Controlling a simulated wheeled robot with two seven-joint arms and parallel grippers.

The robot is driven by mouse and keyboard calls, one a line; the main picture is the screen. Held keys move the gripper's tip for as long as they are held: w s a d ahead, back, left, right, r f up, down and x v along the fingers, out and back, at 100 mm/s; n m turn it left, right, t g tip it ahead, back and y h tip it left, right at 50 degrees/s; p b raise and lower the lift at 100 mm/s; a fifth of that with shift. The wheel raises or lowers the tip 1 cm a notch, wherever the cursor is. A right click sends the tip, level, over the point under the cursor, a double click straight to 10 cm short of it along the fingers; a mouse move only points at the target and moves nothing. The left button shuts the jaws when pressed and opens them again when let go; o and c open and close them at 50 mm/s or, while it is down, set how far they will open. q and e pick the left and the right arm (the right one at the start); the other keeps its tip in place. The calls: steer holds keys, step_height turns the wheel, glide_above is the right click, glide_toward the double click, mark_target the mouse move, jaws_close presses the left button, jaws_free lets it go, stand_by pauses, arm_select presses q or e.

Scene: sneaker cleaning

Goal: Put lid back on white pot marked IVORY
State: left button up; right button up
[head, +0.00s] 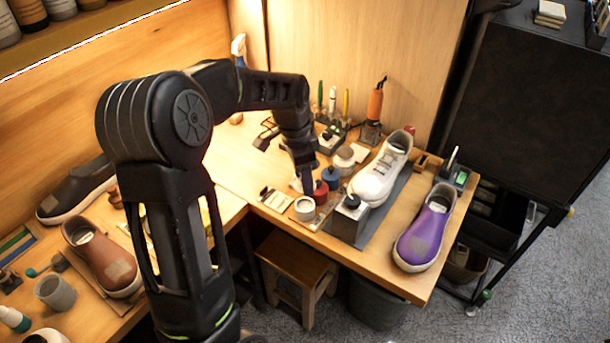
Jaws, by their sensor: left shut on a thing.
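A small white pot (304,209) stands near the front edge of the bench, and its top looks open. Its marking is too small to read. My left gripper (307,186) points down just behind this pot, beside a red pot (321,193). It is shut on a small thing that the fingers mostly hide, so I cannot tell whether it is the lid. A blue-topped pot (330,175) and another whitish pot (343,161) stand behind to the right. My right gripper is not in view.
A white sneaker (378,178) on a grey mat and a dark block-shaped container (350,219) stand right of the pots. A purple shoe (423,232) is at the right end. An orange-handled tool (374,104) stands upright behind. Small flat items (274,199) lie left of the pot.

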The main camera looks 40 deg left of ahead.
arm_select(q)
steer(key=shift+f+b, duration=2.25)
steer(key=shift+f, duration=0.95)
steer(key=shift+f, duration=0.1)
steer(key=o, duration=1.8)
steer(key=shift+o, duration=0.2)
steer(key=shift+r+p, duration=2.45)
steer(key=shift+r, duration=1.1)
steer(key=shift+c, duration=0.4)
